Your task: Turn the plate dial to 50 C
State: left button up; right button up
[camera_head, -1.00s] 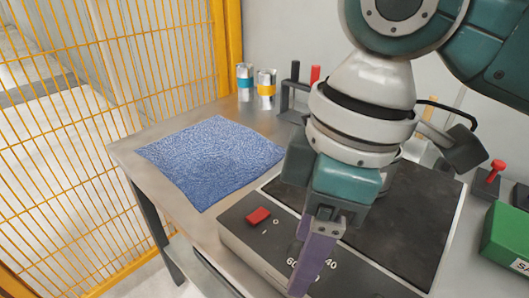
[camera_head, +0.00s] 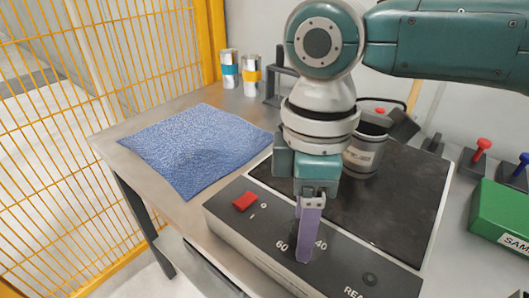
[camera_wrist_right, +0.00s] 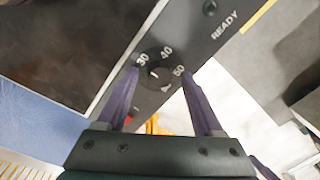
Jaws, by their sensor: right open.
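The hot plate (camera_head: 400,215) stands on the bench, with a dark top and a dark front panel. The panel carries printed numbers, of which 60 and 40 show in the head view. My right gripper (camera_head: 305,258), with purple fingers, points down at the panel and hides the dial there. In the right wrist view the round black dial (camera_wrist_right: 158,76) lies between the two spread fingers of the gripper (camera_wrist_right: 160,80), with numbers around it. I cannot tell clearly where its pointer stands, or whether the fingers touch it. My left gripper is not in view.
A metal pot (camera_head: 365,152) stands on the plate behind my gripper. A red switch (camera_head: 245,201) is on the panel's left. A blue cloth (camera_head: 195,148) lies left, two cans (camera_head: 251,76) stand behind it, and a green box (camera_head: 500,220) is at right.

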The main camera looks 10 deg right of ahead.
jog(key=shift+f, duration=0.2)
jog(key=shift+c, duration=0.3)
grip_shut()
